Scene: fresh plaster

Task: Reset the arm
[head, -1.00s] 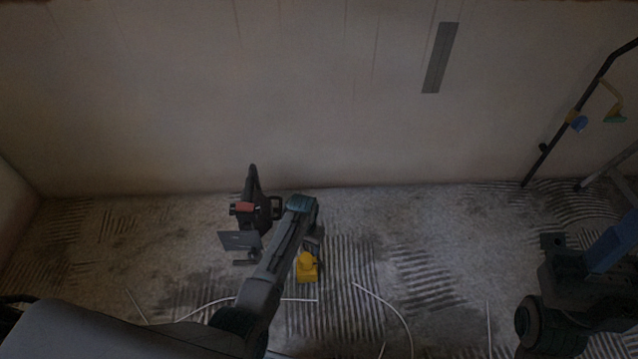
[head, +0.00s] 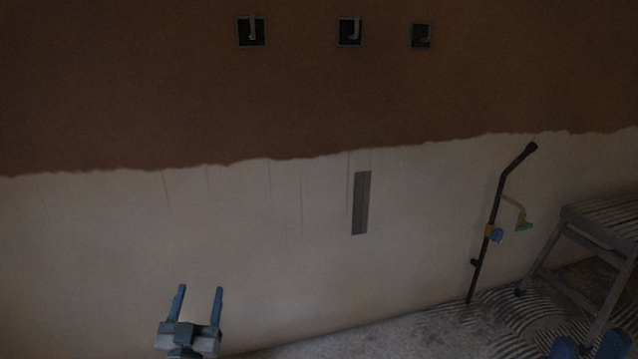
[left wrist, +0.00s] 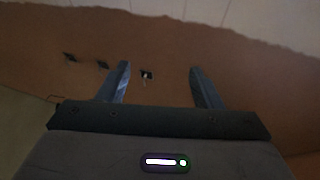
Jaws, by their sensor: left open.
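My left gripper (head: 200,290) is in front of the pale lower wall at the bottom left of the head view. Its two blue-grey fingers point up and stand apart, with nothing between them. In the left wrist view the same gripper (left wrist: 159,68) shows its fingers spread, with the wall behind them. Two blue parts of my right arm (head: 588,348) show at the bottom right edge of the head view. They are cut off, so its jaw state is unclear.
The wall has brown plaster (head: 150,90) above and a pale surface below. Three wall boxes (head: 349,31) sit up high. A grey strip (head: 361,203) is on the pale wall. A black pole (head: 488,225) leans by a step stool (head: 585,250) at right.

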